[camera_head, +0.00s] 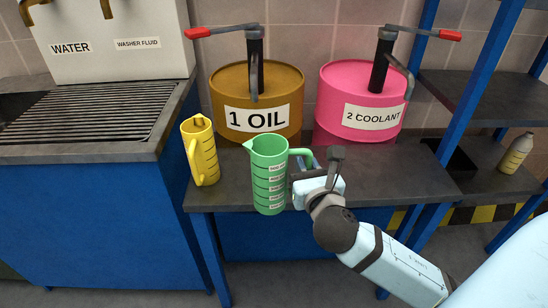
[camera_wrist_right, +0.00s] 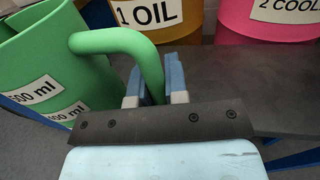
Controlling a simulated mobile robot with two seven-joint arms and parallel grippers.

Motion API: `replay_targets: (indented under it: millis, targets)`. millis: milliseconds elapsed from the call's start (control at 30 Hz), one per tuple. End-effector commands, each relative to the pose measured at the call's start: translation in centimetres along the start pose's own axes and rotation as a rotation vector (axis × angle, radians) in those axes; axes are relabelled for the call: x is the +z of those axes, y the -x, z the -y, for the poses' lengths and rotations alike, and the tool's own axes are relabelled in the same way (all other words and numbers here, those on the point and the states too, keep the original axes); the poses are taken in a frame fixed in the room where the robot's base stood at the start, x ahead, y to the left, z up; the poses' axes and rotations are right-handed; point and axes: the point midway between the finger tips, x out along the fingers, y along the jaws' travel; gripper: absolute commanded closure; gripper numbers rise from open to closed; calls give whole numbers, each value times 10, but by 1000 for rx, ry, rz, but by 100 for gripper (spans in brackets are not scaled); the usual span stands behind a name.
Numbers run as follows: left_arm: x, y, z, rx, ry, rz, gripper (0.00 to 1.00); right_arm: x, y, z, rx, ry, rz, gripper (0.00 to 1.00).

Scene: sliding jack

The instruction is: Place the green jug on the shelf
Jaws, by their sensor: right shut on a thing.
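The green jug (camera_head: 268,180) is upright at the front edge of the dark table, in front of the oil drum. My right gripper (camera_head: 306,162) is shut on the jug's handle from the right. In the right wrist view the green handle (camera_wrist_right: 130,45) runs down between the blue fingers (camera_wrist_right: 153,82) of the gripper, and the jug's body (camera_wrist_right: 45,70) is at the left. I cannot tell whether the jug touches the table. The blue-framed shelf (camera_head: 460,88) stands at the right, with dark boards. My left gripper is not in view.
A yellow jug (camera_head: 201,150) stands on the table (camera_head: 455,165) at left. Oil (camera_head: 228,82) and pink coolant (camera_head: 340,90) drums with red-handled pumps stand behind. A beige bottle (camera_head: 515,153) is on a lower shelf board. A blue cabinet with grate (camera_head: 100,115) is at left.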

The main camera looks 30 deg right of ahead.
Motion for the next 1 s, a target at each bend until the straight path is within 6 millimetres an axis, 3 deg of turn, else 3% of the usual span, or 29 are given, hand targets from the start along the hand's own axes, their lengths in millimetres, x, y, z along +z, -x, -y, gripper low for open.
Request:
replay_targets:
  millis: [267,500,700,900,1000]
  targets:
    - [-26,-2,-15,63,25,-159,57,-2,-78,0,-2,-3,5,100]
    - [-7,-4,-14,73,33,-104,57,-2,-134,0,-1,-2,2,100]
    - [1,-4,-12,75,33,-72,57,-3,-150,0,0,-1,1,100]
    - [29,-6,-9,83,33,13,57,-33,-150,0,1,-2,-2,100]
    - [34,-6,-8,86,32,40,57,-37,-150,0,1,-2,-1,100]
